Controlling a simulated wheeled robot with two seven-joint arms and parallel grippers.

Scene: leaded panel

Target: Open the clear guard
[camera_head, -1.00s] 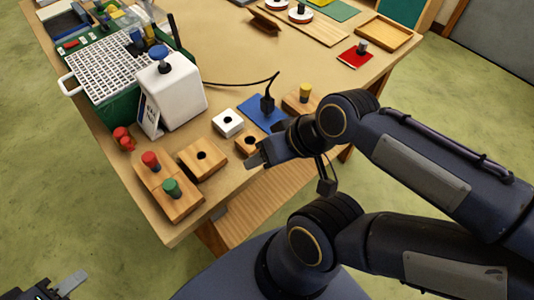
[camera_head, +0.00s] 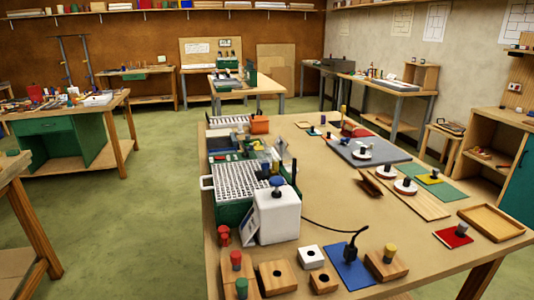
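I cannot make out a clear guard with certainty. A green tray with a white grid top (camera_head: 240,182) stands at the left of the near table. At its far right corner is a small cluster of dark and blue parts (camera_head: 278,166), with a pale upright piece too small to read. A white box with a blue knob (camera_head: 277,212) stands in front of the grid. Neither of my grippers is in view now.
Wooden blocks with coloured knobs (camera_head: 386,264) line the near edge of the table (camera_head: 345,205). A black cable runs to a plug on a blue mat (camera_head: 348,272). An empty wooden tray (camera_head: 490,222) is at the right. Green floor (camera_head: 130,220) lies open to the left.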

